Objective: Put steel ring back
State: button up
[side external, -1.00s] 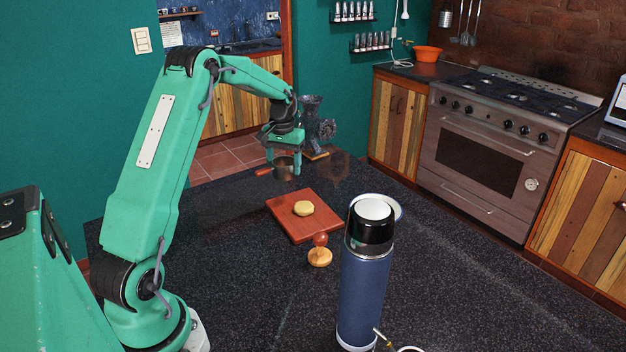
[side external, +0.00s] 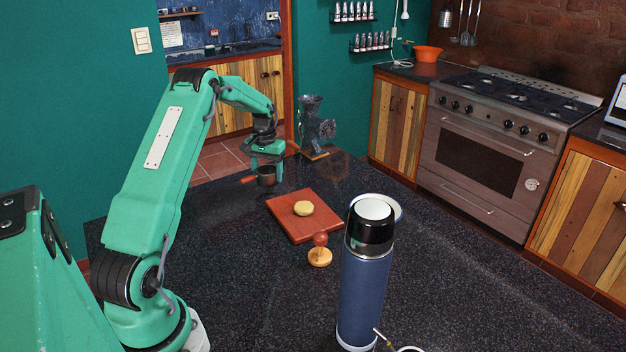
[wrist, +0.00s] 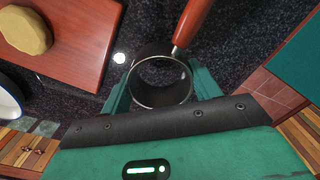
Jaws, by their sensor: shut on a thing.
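The steel ring (side external: 267,182) is a short open metal cylinder with a red-brown handle (side external: 248,180). My gripper (side external: 266,166) is shut on it from above, left of the red-brown board. In the wrist view the ring (wrist: 135,91) sits between the fingers of my gripper (wrist: 162,90), with its handle (wrist: 192,24) pointing up and right. Dark counter shows through the ring. I cannot tell how far its lower edge is from the counter.
A red-brown board (side external: 318,226) with a yellow dough disc (side external: 303,208) lies to the right. A wooden stamp (side external: 320,258), a tall blue flask (side external: 364,290) and a white bowl (side external: 397,208) stand nearer. A dark grinder (side external: 312,125) stands behind. The left counter is clear.

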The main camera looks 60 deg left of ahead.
aim_at(269, 190)
jog(key=shift+f, duration=1.4)
jog(key=shift+f, duration=0.1)
jog(key=o, duration=1)
jog(key=shift+f, duration=0.1)
notch_tip(269, 190, up, 12)
jog(key=shift+r, duration=0.2)
